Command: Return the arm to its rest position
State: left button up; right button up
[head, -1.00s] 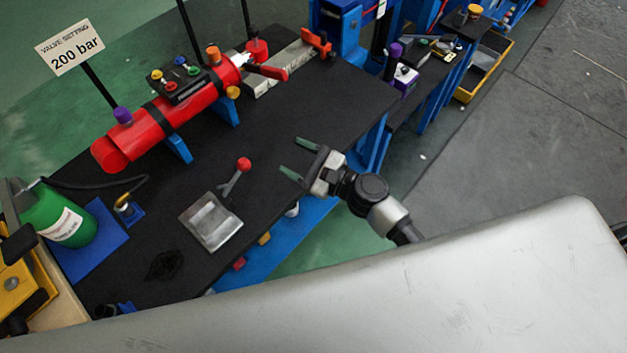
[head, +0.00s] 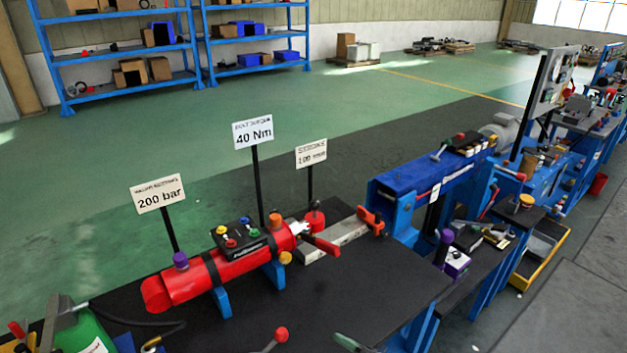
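Only a green fingertip of my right gripper (head: 348,342) shows at the bottom edge of the head view, by the front edge of the black bench top (head: 375,280). The rest of that gripper and its arm are cut off, so its opening cannot be told and no held thing is visible. My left gripper is not in view. A red-knobbed lever (head: 280,335) stands to the left of the fingertip, apart from it in the picture.
A red cylinder (head: 190,282) on blue supports lies on the bench. Signs read 200 bar (head: 158,194) and 40 Nm (head: 253,132). A blue machine (head: 430,180) stands right of it. A yellow-rimmed tray (head: 541,262) is farther right. Green floor (head: 330,110) is open behind.

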jog(key=s+d+f+n+g+h, duration=0.1)
jog(key=s+d+f+n+h, duration=0.2)
jog(key=f, duration=0.7)
jog(key=s+d+f+n+g+h, duration=0.2)
jog(key=s+d+f+h, duration=0.1)
jog(key=f, duration=0.6)
jog(key=s+d+f+n+g+h, duration=0.1)
jog(key=s+d+f+n+h, duration=0.2)
jog(key=f, duration=0.7)
jog(key=s+d+f+n+g+h, duration=0.1)
jog(key=s+d+f+n+g, duration=0.1)
jog(key=s, duration=0.7)
jog(key=s+d+f+n+g+h, duration=0.2)
jog(key=s+d+f+n, duration=0.1)
jog(key=s+f+n, duration=0.3)
jog(key=s+d+f+n+g+h, duration=0.2)
jog(key=s+f+n, duration=0.3)
jog(key=s, duration=0.7)
notch_tip(320, 180, down, 2)
jog(key=shift+d+f, duration=0.25)
jog(key=shift+d, duration=0.55)
